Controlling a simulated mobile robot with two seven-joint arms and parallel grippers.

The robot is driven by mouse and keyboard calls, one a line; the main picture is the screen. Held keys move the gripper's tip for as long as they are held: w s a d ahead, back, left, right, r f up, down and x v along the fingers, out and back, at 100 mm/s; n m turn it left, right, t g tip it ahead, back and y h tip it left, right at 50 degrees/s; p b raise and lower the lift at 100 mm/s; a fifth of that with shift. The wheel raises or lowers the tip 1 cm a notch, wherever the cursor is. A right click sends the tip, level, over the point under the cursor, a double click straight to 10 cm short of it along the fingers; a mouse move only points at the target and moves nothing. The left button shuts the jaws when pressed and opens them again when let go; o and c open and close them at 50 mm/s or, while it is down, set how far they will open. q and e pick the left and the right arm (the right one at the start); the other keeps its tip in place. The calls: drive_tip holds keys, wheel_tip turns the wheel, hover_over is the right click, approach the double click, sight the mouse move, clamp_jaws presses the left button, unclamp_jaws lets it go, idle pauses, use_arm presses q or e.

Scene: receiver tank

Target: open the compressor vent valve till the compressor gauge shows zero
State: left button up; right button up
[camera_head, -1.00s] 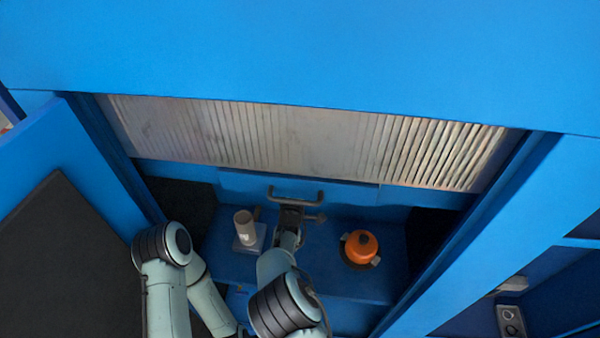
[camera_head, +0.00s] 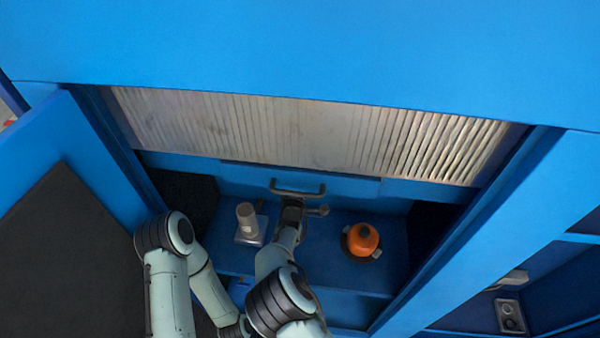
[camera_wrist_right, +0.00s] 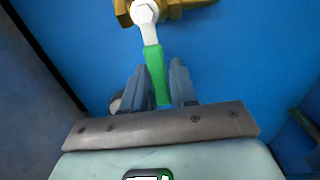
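The vent valve shows in the right wrist view as a brass body (camera_wrist_right: 178,8) at the top. A pale lever with a green grip (camera_wrist_right: 155,68) comes down from it. My right gripper (camera_wrist_right: 158,85) has one finger on each side of the green grip, close against it. In the head view my right gripper (camera_head: 292,208) is inside the blue cabinet below a dark bar handle, and the valve is hidden there. My left arm shows at the left, but its gripper is out of view. I cannot make out a compressor gauge or its reading.
A grey cylinder on a square base (camera_head: 247,222) stands left of my right gripper. An orange domed object (camera_head: 362,239) stands to the right. The bar handle (camera_head: 298,188) is just above. A blue door (camera_head: 50,140) is open at the left; cabinet walls flank the opening.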

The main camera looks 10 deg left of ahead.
drive_tip(key=shift+o, duration=0.7)
use_arm(q)
drive_tip(key=s+f+b, duration=0.1)
drive_tip(key=f+b, duration=0.1)
drive_tip(key=s+f+b, duration=0.1)
drive_tip(key=f, duration=0.1)
drive_tip(key=shift+s, duration=0.35)
use_arm(e)
drive_tip(key=s, duration=1.3)
drive_tip(key=shift+s, duration=0.2)
